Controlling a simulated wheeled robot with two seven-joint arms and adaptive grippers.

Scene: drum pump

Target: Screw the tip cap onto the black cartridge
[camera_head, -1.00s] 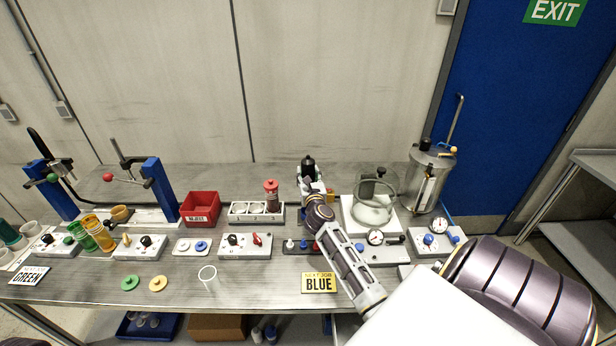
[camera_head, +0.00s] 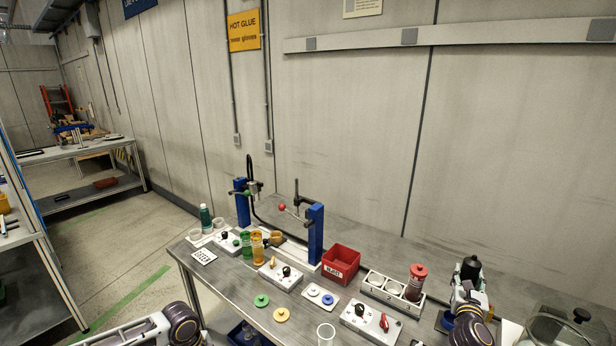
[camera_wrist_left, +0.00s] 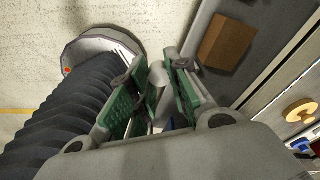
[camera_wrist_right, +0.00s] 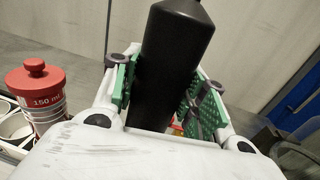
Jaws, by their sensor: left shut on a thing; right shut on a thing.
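My right gripper (camera_head: 468,290) is shut on the black cartridge (camera_head: 470,267) and holds it upright above the right part of the bench. In the right wrist view the cartridge (camera_wrist_right: 178,60) stands between the green finger pads, and its tapered top is cut off by the frame edge. My left gripper (camera_wrist_left: 160,90) is shut on a narrow pale piece (camera_wrist_left: 170,58) that looks like the tip cap; the pads hide most of it. The head view shows only part of my left arm at the bottom left, with its fingers out of frame. The two grippers are well apart.
A red reject bin (camera_head: 340,262), a white holder (camera_head: 376,285) with a red-capped cartridge (camera_head: 416,281), and switch boxes (camera_head: 281,276) stand on the bench. Blue press stands (camera_head: 315,233) are further left. A clear glass vessel (camera_head: 548,333) is right of my right gripper. Floor lies open at left.

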